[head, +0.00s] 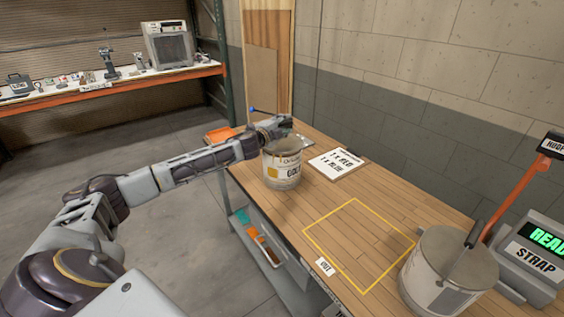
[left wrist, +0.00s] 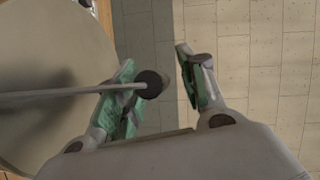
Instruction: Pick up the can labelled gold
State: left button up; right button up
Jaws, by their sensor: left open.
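The can labelled gold (head: 283,172) stands upright on the wooden bench, its pale label facing the head camera. My left gripper (head: 275,128) is at the can's far upper side, and the head view does not show its fingers clearly. In the left wrist view the gripper (left wrist: 157,65) is open. A pale round surface (left wrist: 50,75), seemingly the can's top, fills the left side there. A thin rod (left wrist: 70,93) runs from it to a dark round knob (left wrist: 151,84) between the fingers. I cannot tell whether a finger touches the rod. My right gripper is not in view.
A large grey bucket (head: 445,275) and a display unit (head: 535,250) stand at the right.

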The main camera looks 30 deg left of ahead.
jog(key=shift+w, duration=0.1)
pick_arm(q)
jog(key=c, duration=0.4)
grip_shut()
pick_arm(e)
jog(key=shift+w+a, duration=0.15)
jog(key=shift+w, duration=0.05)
pick_arm(q)
jog(key=shift+r, duration=0.15)
